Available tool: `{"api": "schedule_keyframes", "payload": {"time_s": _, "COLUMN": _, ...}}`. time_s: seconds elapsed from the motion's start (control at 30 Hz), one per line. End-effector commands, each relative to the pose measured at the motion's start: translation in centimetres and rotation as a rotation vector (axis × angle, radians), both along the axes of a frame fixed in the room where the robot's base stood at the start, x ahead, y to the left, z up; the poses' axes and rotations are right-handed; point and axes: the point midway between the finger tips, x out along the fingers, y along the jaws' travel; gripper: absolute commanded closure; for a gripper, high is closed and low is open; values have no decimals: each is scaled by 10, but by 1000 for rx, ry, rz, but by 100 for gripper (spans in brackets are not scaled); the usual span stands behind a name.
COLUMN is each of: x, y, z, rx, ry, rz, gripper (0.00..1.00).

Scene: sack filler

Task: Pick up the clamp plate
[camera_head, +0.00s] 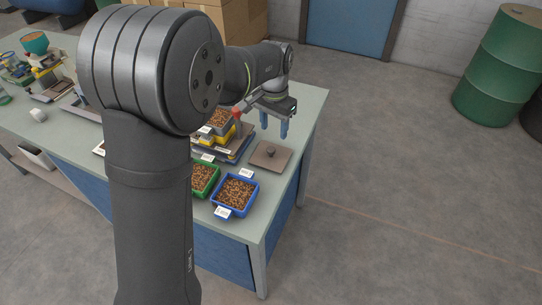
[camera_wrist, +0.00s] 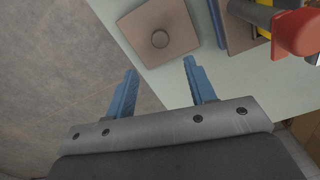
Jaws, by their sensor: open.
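The clamp plate (camera_head: 270,156) is a flat brown square with a round knob in its middle. It lies on the table near the right edge. In the wrist view the plate (camera_wrist: 178,24) and its knob (camera_wrist: 160,39) show at the top, beyond my fingertips. My gripper (camera_head: 274,126) has two blue fingers, apart and empty, and hangs above the table behind the plate in the head view. In the wrist view my gripper (camera_wrist: 160,68) straddles the table edge, with the left finger over the floor. Nothing is between the fingers.
A blue bin (camera_head: 256,193) and a green bin (camera_head: 217,180) of brown pellets stand in front of the plate. A device with a red-tipped lever (camera_wrist: 300,32) stands beside the plate. My arm hides part of the table (camera_head: 312,112).

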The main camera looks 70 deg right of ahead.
Motion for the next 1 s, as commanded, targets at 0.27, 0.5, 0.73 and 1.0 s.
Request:
{"api": "schedule_keyframes", "payload": {"time_s": 0.27, "x": 1, "y": 1, "z": -25, "rx": 0, "ry": 0, "rz": 1, "gripper": 50}}
{"api": "schedule_keyframes", "payload": {"time_s": 0.5, "x": 6, "y": 10, "z": -57, "rx": 3, "ry": 0, "rz": 2, "gripper": 50}}
{"api": "schedule_keyframes", "payload": {"time_s": 0.73, "x": 5, "y": 9, "z": -74, "rx": 0, "ry": -1, "rz": 2, "gripper": 50}}
{"api": "schedule_keyframes", "payload": {"time_s": 1.0, "x": 5, "y": 9, "z": -74, "rx": 0, "ry": -1, "rz": 2, "gripper": 68}}
